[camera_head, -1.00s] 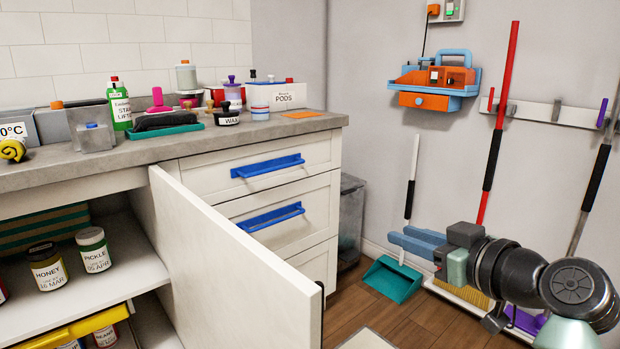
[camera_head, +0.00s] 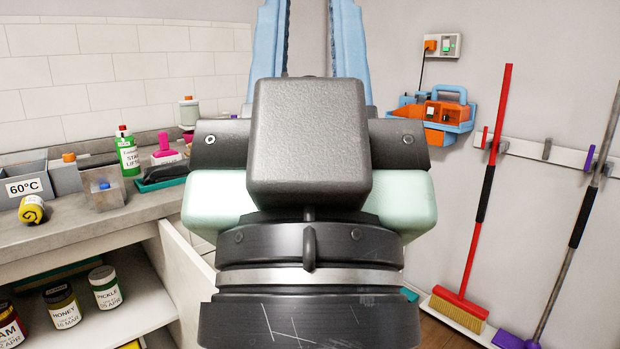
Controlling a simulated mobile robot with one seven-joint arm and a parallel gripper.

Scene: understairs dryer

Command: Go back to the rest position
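My gripper (camera_head: 310,22) is raised upright in the middle of the head view, close to the camera. Its two light blue fingers point up and stand apart, with bare wall showing between them. The tips are cut off by the top edge of the picture. Nothing shows between the fingers. My dark wrist and gripper body hide the middle of the scene, including most of the drawers and the right part of the counter.
An open cabinet door (camera_head: 190,285) stands out from the counter (camera_head: 110,222) at left. Jars, including a pickle jar (camera_head: 105,288), stand on the shelf below. A red broom (camera_head: 480,200) hangs on the right wall near an orange and blue caddy (camera_head: 440,112).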

